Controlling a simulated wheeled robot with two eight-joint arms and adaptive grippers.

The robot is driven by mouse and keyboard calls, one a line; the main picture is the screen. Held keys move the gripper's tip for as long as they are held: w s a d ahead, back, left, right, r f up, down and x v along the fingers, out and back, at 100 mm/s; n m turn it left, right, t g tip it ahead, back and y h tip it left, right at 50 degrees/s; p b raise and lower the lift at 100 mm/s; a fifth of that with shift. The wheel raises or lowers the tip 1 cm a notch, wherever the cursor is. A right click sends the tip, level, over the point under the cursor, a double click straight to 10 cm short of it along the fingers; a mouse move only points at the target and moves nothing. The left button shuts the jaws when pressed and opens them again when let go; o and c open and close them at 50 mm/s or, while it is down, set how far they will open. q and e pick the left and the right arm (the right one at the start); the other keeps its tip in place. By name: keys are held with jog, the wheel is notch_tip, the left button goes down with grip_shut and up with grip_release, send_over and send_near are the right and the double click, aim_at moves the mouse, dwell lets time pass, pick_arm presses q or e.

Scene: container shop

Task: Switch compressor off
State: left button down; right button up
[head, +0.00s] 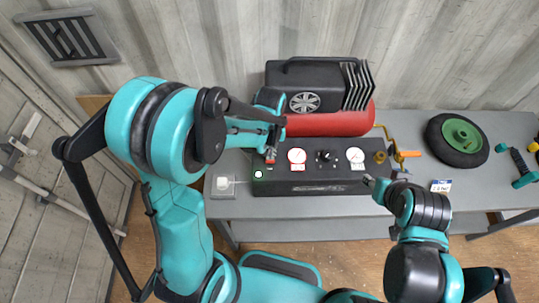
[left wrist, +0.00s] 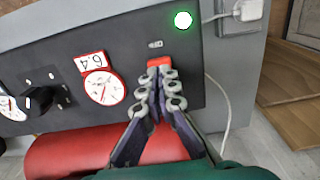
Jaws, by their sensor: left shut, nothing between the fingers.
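The compressor has a red tank (head: 330,123), a black motor housing (head: 300,95) and a black control panel (head: 325,183) in front. My left gripper (head: 270,154) is over the panel's left end. In the left wrist view my left gripper (left wrist: 161,78) is shut and empty, with its fingertips at a red switch (left wrist: 158,62). The fingertips partly hide the switch, and I cannot tell whether they touch it. A round lamp (left wrist: 183,20) near the switch glows white with a green rim. My right gripper (head: 371,181) is near the panel's right end; its fingers are too small to read.
The panel carries two white gauges (head: 297,156) and a black knob (head: 326,157). A white socket (head: 224,184) with a cable is left of the panel. A wheel (head: 457,140) and an orange-handled tool (head: 404,154) lie on the grey table (head: 300,207).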

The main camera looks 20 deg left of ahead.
pick_arm(q)
jog(key=shift+f+b, duration=1.05)
jog(key=shift+f, duration=0.05)
dwell(0.7)
jog(key=shift+r, duration=0.1)
jog(key=shift+r+p, duration=2.55)
jog(key=shift+r, duration=0.95)
jog(key=shift+s+a+b, duration=0.1)
jog(key=shift+b, duration=0.3)
jog(key=s+a+f+m+t+b, duration=0.1)
jog(key=s+a+t+b, duration=0.1)
jog(key=s+b, duration=0.3)
jog(key=s+a+m+t+b, duration=0.2)
jog(key=s+t+b, duration=0.3)
jog(key=b, duration=0.4)
jog(key=shift+a+f+b, duration=0.25)
jog(key=shift+f+b, duration=0.05)
jog(key=shift+f, duration=0.1)
